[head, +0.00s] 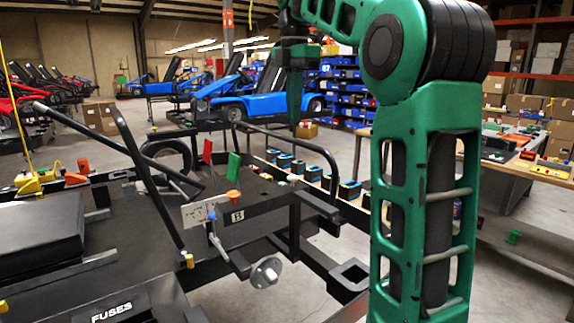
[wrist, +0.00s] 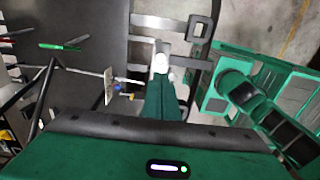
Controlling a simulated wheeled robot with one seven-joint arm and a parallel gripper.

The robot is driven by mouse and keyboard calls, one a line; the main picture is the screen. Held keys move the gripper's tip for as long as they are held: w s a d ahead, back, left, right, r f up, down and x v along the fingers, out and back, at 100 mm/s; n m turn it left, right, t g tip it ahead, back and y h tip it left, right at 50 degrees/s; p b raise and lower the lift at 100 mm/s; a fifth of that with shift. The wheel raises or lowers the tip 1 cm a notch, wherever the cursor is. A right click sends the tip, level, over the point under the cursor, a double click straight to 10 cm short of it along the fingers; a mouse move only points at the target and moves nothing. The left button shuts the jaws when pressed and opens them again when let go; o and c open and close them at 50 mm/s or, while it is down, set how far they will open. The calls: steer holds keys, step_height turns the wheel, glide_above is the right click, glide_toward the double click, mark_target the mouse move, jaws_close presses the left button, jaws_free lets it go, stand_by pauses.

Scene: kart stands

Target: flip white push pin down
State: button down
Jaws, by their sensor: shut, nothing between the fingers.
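A pale round disc (head: 266,272), which I take to be the white push pin, faces outward on the side of the black kart frame, at the end of a short dark bracket. In the wrist view a white rounded piece (wrist: 160,62) shows just beyond my fingertips; it seems to be the same part. My gripper (wrist: 162,84) is shut and empty, pointing at that piece. I cannot tell whether they touch. In the head view my gripper (head: 294,126) hangs above the frame's far bar, well clear of the disc in the picture. The pin's exact tilt is unclear.
Red (head: 207,151) and green (head: 234,166) flags stand behind. Black bars of the kart frame (head: 300,215) surround the area.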

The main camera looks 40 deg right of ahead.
steer(key=shift+f, duration=0.1)
glide_above(293, 176)
step_height(293, 176, down, 9)
steer(key=shift+w+a+r, duration=0.1)
steer(key=shift+w+a, duration=0.05)
steer(key=shift+f, duration=2.5)
